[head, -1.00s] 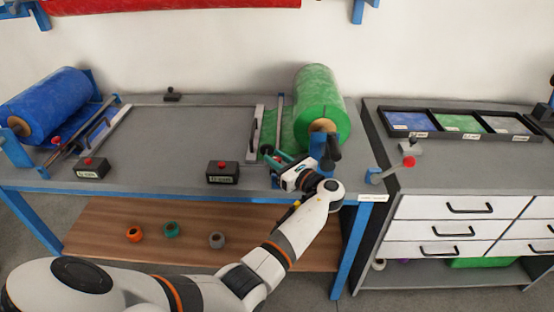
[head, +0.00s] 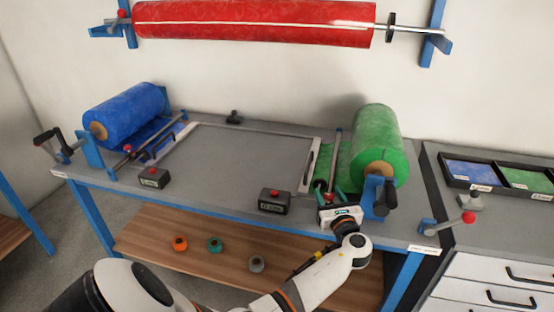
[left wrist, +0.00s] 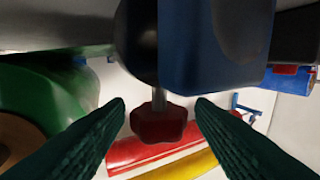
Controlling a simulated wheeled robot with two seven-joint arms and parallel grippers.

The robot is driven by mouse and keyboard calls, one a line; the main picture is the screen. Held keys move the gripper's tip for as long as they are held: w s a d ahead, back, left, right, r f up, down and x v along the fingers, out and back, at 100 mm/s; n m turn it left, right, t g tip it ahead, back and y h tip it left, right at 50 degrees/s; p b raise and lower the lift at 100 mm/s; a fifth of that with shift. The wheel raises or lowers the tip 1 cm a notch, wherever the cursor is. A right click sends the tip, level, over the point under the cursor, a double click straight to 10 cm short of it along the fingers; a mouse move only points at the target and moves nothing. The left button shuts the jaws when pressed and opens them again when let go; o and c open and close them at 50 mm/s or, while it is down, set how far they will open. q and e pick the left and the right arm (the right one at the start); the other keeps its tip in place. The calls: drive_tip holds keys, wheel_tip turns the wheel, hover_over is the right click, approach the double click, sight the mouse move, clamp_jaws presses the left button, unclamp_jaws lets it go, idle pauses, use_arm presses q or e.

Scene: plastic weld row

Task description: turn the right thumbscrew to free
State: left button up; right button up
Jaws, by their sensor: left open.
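The right thumbscrew, a red faceted knob on a short grey stem (left wrist: 158,124), shows in the left wrist view below a dark blue block (left wrist: 215,45). My left gripper (left wrist: 158,135) is open, with one teal finger on each side of the knob; I cannot tell whether they touch it. In the head view my left gripper (head: 329,190) is at the front end of the clamp bar beside the green roll (head: 375,135). There the gripper largely hides the thumbscrew. My right gripper is not in view.
A black box with a red button (head: 275,203) stands just left of my gripper. A blue crank bracket (head: 376,197) is close on its right. The blue roll (head: 125,115) is at the far left of the bench (head: 235,155), whose middle is clear.

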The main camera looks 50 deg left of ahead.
use_arm(q)
drive_tip(key=m+t+h, duration=0.2)
drive_tip(key=t, duration=0.1)
drive_tip(key=shift+s+a+r+m+h, duration=0.1)
drive_tip(key=shift+s+m+h, duration=0.05)
drive_tip(key=shift+m+h, duration=0.25)
drive_tip(key=m+t+h, duration=0.2)
drive_tip(key=h, duration=0.1)
drive_tip(key=shift+t, duration=0.3)
drive_tip(key=m+t+h, duration=0.1)
drive_tip(key=m+h, duration=0.2)
drive_tip(key=shift+t, duration=0.3)
drive_tip(key=m+h, duration=0.2)
drive_tip(key=h, duration=0.1)
drive_tip(key=m+t+h+b, duration=0.1)
drive_tip(key=m+h, duration=0.1)
drive_tip(key=h, duration=0.1)
drive_tip(key=shift+h, duration=0.4)
drive_tip(key=s+b, duration=0.2)
drive_tip(key=s, duration=1)
drive_tip(key=s+a+f+n+g+y+p, duration=0.1)
drive_tip(key=s+f+n+g, duration=0.2)
drive_tip(key=f+n, duration=0.4)
drive_tip(key=s+a+f+n+g+y+p, duration=0.1)
drive_tip(key=f+n, duration=0.6)
drive_tip(key=f, duration=1)
drive_tip(key=shift+s+a+f+g+y, duration=0.25)
drive_tip(key=shift+s+a+g+y, duration=0.15)
drive_tip(key=shift+s+a+g, duration=0.55)
